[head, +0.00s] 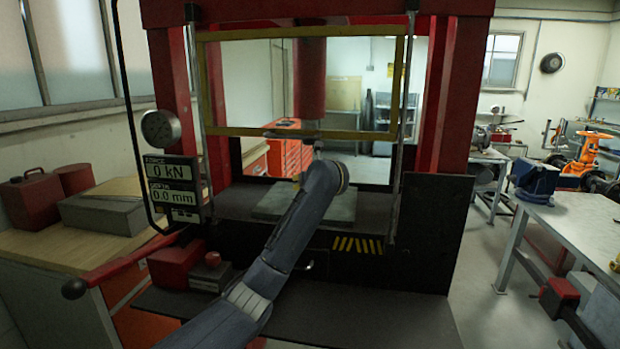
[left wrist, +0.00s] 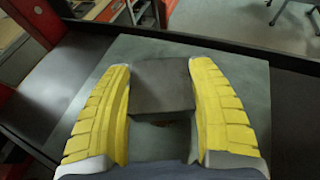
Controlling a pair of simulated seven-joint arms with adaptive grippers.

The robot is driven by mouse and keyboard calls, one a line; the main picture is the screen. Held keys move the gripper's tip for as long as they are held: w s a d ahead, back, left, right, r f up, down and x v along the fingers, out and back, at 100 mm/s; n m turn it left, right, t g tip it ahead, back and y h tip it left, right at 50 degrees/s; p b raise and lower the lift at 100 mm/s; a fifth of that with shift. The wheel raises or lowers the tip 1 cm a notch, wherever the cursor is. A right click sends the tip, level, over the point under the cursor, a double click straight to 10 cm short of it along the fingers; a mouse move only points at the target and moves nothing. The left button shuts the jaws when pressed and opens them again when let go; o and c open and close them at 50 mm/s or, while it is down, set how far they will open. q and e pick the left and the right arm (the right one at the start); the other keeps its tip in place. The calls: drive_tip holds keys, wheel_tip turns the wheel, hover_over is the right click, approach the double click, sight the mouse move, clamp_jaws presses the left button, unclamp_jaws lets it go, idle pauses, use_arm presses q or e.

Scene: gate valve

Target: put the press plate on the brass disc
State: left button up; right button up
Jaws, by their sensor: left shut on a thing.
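The press plate (left wrist: 162,85) is a dark grey square block in the left wrist view. My left gripper (left wrist: 160,68) has its yellow fingers on both sides of it and is shut on it, above a grey-green bed plate (left wrist: 245,85). A dark gap shows below the block's near edge. In the head view my left arm reaches into the red press over the bed plate (head: 342,208), and its wrist hides the fingers and the block. I cannot make out the brass disc in either view. My right gripper is not in view.
The press ram (head: 311,80) hangs above my left wrist. A yellow-framed guard (head: 300,132) spans the press opening between red columns. The display (head: 172,180) reads 0 kN and 0.0 mm. A red box (head: 175,264) stands on the front shelf at left.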

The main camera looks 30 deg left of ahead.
use_arm(q)
drive_tip(key=shift+f, duration=0.45)
drive_tip(key=shift+f, duration=0.15)
drive_tip(key=o, duration=1.6)
drive_tip(key=shift+f, duration=0.15)
drive_tip(key=shift+c, duration=0.2)
drive_tip(key=shift+r, duration=0.2)
drive_tip(key=shift+v, duration=3.75)
